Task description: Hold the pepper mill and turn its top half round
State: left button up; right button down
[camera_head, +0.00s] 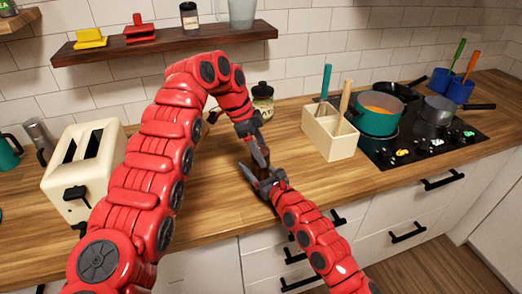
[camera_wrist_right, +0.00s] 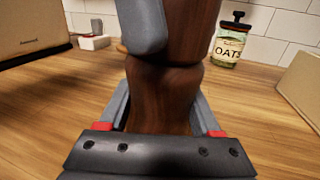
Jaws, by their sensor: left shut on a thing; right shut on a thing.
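The pepper mill (camera_wrist_right: 165,95) is dark brown wood with a narrow waist and stands upright in the right wrist view. In the head view it is mostly hidden between my two grippers. My right gripper (camera_head: 264,181) is shut around its lower half, with a finger on each side. My left gripper (camera_head: 257,152) comes from above and is shut on the top half. One grey left finger (camera_wrist_right: 143,25) covers part of the top half in the right wrist view. The mill's base and top end are out of sight.
A cream toaster (camera_head: 82,165) stands at left. An oats jar (camera_head: 262,97) is behind the grippers. A cream utensil holder (camera_head: 330,133) stands right of them, then a hob (camera_head: 425,137) with pots. A wooden shelf (camera_head: 165,45) hangs above. The front counter is clear.

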pick_arm(q)
jog(key=o, duration=1.4)
jog(key=shift+w+a+n+t, duration=0.1)
jog(key=shift+n+t, duration=0.3)
jog(key=shift+n, duration=0.4)
jog(key=n+t, duration=0.1)
jog(key=n, duration=0.3)
jog(key=shift+n+t, duration=0.3)
jog(key=v, duration=1.2)
jog(key=shift+d+r, duration=0.1)
jog(key=shift+d, duration=0.2)
